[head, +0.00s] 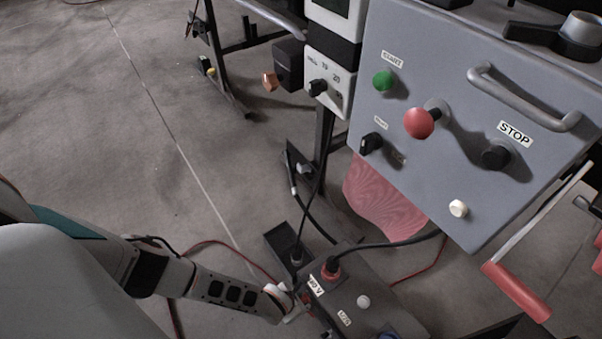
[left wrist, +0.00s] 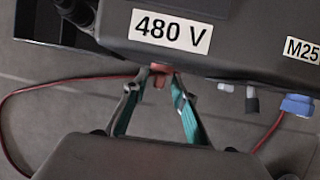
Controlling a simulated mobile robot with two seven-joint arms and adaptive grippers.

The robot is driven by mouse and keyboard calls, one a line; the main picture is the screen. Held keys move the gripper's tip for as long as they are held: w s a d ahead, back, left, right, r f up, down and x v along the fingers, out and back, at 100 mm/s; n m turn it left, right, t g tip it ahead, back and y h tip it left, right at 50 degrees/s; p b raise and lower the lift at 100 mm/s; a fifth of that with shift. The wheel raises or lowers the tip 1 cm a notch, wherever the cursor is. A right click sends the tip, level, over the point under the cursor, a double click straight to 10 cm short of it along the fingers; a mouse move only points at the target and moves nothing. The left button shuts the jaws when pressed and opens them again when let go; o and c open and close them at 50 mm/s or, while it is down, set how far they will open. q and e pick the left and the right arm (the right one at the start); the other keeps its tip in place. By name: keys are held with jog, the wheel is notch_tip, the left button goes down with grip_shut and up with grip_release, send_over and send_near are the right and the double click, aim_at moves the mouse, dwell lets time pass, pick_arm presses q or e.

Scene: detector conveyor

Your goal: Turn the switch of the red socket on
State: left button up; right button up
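The grey socket box (head: 365,290) is low in the head view, with a red plug (head: 331,268) and its black cable on top. A "480 V" label (left wrist: 172,30) is on the box face in the left wrist view. Just below that label is a small red-orange switch part (left wrist: 158,79), partly hidden by the fingers. My left gripper (left wrist: 157,77) has its teal-padded fingers drawn together with the tips on either side of this part. In the head view, the left gripper (head: 297,303) is at the left side of the box. My right gripper does not show.
A grey control panel (head: 470,110) with a red knob (head: 419,123) and a handle stands above and behind the box. A dark open tray (head: 284,240) adjoins the box. A blue connector (left wrist: 297,104) and red cable (left wrist: 60,83) are close by. Floor at left is clear.

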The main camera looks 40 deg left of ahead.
pick_arm(q)
grip_shut()
jog(key=shift+d+r+y, duration=0.1)
jog(key=shift+d+y, duration=0.1)
jog(key=shift+y, duration=0.2)
jog(key=shift+d+t+y+p, duration=0.1)
jog(key=shift+t+y+p, duration=0.2)
jog(key=shift+p, duration=0.05)
jog(key=shift+s+f+m+y, duration=0.2)
jog(key=shift+m+y, duration=0.1)
jog(key=shift+y, duration=0.2)
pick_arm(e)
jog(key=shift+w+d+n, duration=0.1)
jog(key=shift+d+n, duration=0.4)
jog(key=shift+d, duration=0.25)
pick_arm(q)
jog(key=shift+o, duration=1.1)
grip_release()
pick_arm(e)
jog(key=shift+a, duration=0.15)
pick_arm(q)
jog(key=shift+r, duration=0.1)
